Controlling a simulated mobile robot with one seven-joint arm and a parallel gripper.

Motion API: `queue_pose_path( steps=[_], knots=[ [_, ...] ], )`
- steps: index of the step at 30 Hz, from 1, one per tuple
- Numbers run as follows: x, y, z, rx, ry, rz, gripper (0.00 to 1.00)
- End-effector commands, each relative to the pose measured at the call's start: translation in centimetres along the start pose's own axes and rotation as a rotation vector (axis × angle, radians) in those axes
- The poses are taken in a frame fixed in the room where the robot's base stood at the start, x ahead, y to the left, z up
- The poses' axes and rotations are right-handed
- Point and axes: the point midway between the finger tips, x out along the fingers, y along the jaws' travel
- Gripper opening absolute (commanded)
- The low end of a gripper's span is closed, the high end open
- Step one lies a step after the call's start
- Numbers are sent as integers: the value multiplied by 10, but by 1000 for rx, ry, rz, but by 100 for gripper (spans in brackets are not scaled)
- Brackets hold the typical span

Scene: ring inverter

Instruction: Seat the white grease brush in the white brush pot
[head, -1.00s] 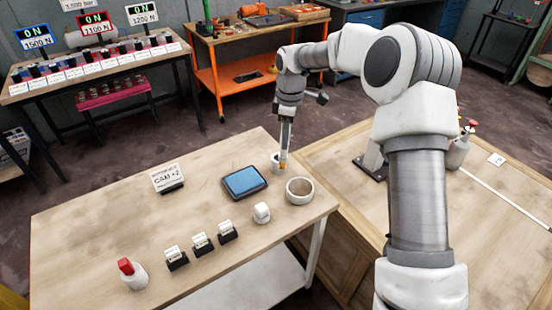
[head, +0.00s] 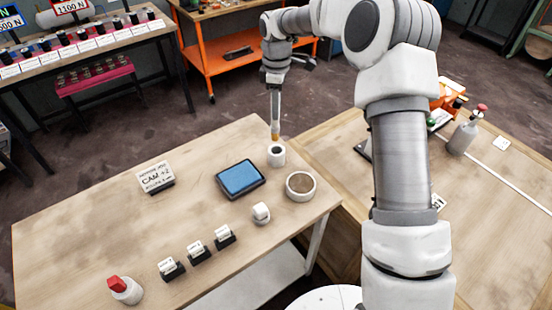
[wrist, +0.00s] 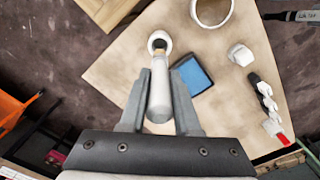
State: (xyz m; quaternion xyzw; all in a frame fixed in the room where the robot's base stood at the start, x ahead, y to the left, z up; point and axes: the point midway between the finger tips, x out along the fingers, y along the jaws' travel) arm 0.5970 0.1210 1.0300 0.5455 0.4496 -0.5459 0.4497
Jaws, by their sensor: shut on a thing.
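My gripper (wrist: 160,88) is shut on the white grease brush (wrist: 159,100), whose pale handle lies between the two fingers. In the head view the brush (head: 275,110) hangs about upright with its tan tip down. The white brush pot (head: 276,158) stands on the wooden table near its far right edge. The brush tip is just above the pot's far rim, and the dark opening shows below it. In the wrist view the tip overlaps the pot (wrist: 152,36); I cannot tell the exact height gap there.
A wide round bowl (head: 300,186) and a blue pad (head: 240,178) stand close to the pot. A small white roll (head: 261,212), several labelled blocks (head: 198,251), a sign (head: 156,177) and a red-capped bottle (head: 125,289) share the table (head: 90,230).

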Motion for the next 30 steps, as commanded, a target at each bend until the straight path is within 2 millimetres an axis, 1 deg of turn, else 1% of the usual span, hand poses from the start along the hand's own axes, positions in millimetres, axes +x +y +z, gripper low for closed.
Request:
queue_pose_path(
  steps=[5,8,12,17,24,27,30],
  knots=[
    [4,0,0,0,0,-1,0],
    [16,0,0,0,0,-2,0],
    [40,0,0,0,0,-3,0],
    [56,0,0,0,0,0,0],
    [91,0,0,0,-1,-2,0],
    [96,0,0,0,0,0,0],
    [96,0,0,0,0,1,0]
  ],
)
